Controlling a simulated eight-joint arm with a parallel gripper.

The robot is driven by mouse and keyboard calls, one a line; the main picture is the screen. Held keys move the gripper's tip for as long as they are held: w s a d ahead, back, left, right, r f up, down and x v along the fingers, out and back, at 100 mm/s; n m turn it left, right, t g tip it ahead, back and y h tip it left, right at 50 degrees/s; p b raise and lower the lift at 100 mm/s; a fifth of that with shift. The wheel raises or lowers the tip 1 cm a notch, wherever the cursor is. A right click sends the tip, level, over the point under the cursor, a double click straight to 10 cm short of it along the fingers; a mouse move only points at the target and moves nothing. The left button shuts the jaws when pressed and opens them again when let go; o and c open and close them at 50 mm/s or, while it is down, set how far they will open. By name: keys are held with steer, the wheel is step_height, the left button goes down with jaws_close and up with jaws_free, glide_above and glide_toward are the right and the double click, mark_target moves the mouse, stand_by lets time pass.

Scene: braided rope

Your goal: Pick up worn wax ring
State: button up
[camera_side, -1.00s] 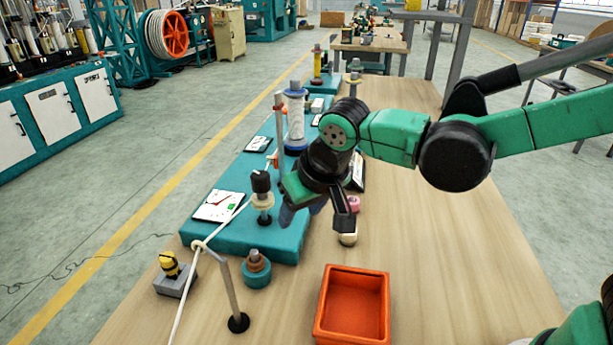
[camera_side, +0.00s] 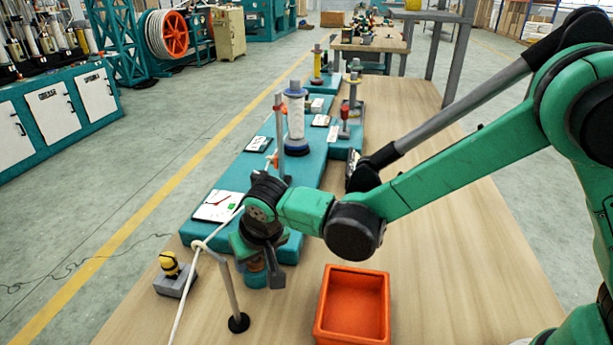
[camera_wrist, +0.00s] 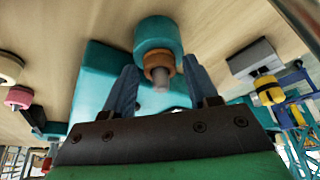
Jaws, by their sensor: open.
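A brown ring (camera_wrist: 157,63), which looks like the worn wax ring, sits around a grey peg on a round teal holder (camera_wrist: 158,35). The holder also shows in the side view (camera_side: 254,279), near the front end of the teal bench base. My gripper (camera_wrist: 160,72) is open, its two blue-grey fingers on either side of the ring and peg. I cannot tell whether a finger touches the ring. In the side view my gripper (camera_side: 258,256) is over the holder and hides most of the ring.
An open, empty orange bin (camera_side: 353,304) stands to the right. A white rope (camera_side: 188,290) runs past a slanted grey guide post (camera_side: 230,290) on the left. A yellow-topped grey block (camera_side: 174,275) lies beyond. Pink (camera_wrist: 18,97) and cream (camera_wrist: 10,68) pieces show at the wrist view's left.

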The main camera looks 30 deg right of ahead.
jaws_close()
steer(key=shift+r, duration=0.1)
